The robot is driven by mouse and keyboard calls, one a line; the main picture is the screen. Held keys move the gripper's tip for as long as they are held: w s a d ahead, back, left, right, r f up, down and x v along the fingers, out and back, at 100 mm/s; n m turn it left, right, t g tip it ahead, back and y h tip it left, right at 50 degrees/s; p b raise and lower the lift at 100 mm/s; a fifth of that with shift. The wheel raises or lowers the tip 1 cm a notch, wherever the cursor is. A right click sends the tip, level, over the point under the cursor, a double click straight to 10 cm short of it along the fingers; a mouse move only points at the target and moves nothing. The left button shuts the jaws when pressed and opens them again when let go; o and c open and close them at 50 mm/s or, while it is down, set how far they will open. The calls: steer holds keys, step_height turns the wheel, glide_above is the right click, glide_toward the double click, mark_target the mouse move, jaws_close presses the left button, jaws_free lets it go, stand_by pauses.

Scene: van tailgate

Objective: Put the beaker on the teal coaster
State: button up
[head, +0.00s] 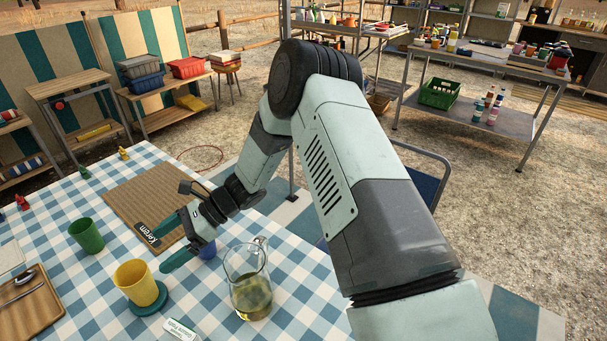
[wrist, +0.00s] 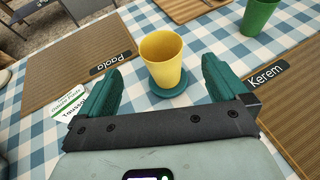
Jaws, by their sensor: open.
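A yellow tapered cup (head: 135,283), which may be the beaker, stands upright on the round teal coaster (head: 150,306). In the wrist view the cup (wrist: 162,60) is upright over the coaster (wrist: 183,88), whose rim shows around its base. My gripper (head: 162,246) is open and empty, its teal fingers pointing toward the yellow cup. In the head view the fingertips are behind and right of the cup, apart from it. In the wrist view the cup appears between the two fingers, beyond them. The cup hides the coaster's middle.
A blue cup (head: 208,250) stands partly hidden by my gripper. A glass jug (head: 249,284) with yellowish liquid is right of the coaster. A green cup (head: 87,235) stands at left. A wooden tray (head: 30,312), name cards and mats (head: 158,197) lie on the checked cloth.

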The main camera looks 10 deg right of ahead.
steer(key=s+d+r+n+t+h, duration=0.25)
steer(key=d+r+n+h, duration=0.2)
steer(key=d+r, duration=0.55)
steer(key=s+d+r+n+t+h, duration=0.25)
steer(key=d+r+n, duration=0.35)
steer(key=r, duration=0.6)
steer(key=s+d+r+n+t+h, duration=0.1)
steer(key=s+d+r+t+h, duration=0.1)
steer(key=s+d, duration=0.5)
steer(key=s+d+r+n+t+h, duration=0.2)
steer(key=s+d+r, duration=0.5)
steer(key=d, duration=0.4)
steer(key=shift+s+r+t+h, duration=0.3)
steer(key=shift+t+h, duration=0.4)
steer(key=shift+t, duration=0.2)
